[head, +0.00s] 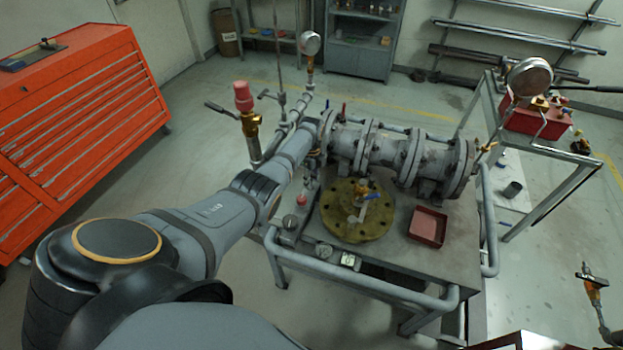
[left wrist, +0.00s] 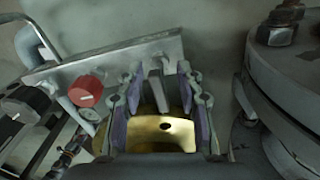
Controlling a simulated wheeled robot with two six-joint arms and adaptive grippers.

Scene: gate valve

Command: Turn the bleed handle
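My left arm reaches from the lower left to the near end of the grey flanged valve body (head: 385,150); in the head view its gripper (head: 320,138) is small and partly hidden there. In the left wrist view my left gripper (left wrist: 160,95) has its purple-padded fingers apart. A short grey lever (left wrist: 157,88) and a brass body (left wrist: 158,133) show in the gap between them. I cannot tell whether a finger touches the lever, or for certain that it is the bleed handle. My right gripper is not in view.
A brass flange (head: 345,222) and a red tray (head: 428,226) are on the bench. A red knob (left wrist: 86,91) and a grey plate (left wrist: 112,58) are close to my left fingers. A large flange (left wrist: 292,80) stands to the right.

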